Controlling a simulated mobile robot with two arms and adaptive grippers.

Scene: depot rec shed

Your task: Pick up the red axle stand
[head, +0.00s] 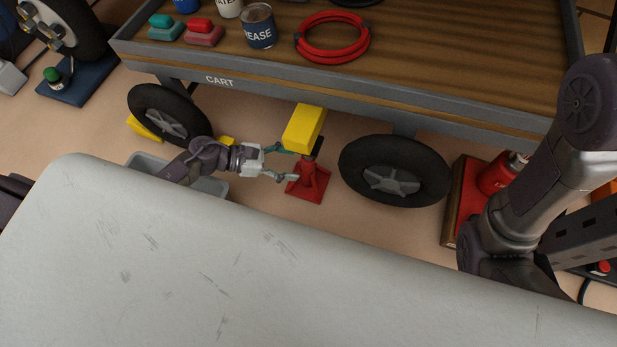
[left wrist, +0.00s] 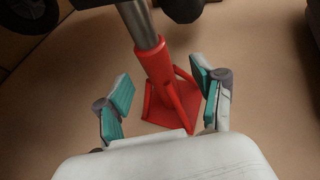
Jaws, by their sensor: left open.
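The red axle stand (head: 309,181) stands on the floor beneath the front edge of the cart, between its two near wheels. In the head view a yellow block hides or sits close over its top. My left gripper (head: 283,164) is at the stand's left side, fingers pointing toward it. In the left wrist view the stand's red body (left wrist: 164,78) with its grey post lies ahead, between the two open fingers of the gripper (left wrist: 165,96). I see no finger touching it. My right arm shows at the right, but its gripper is out of view.
The cart (head: 350,100) carries a red hose ring (head: 332,37), a grease can (head: 259,27) and small blocks. A yellow block (head: 303,127) is at its edge. Wheels (head: 395,171) and (head: 168,115) flank the stand. A grey tray (head: 215,186) lies left; a red bottle jack (head: 494,174) stands right.

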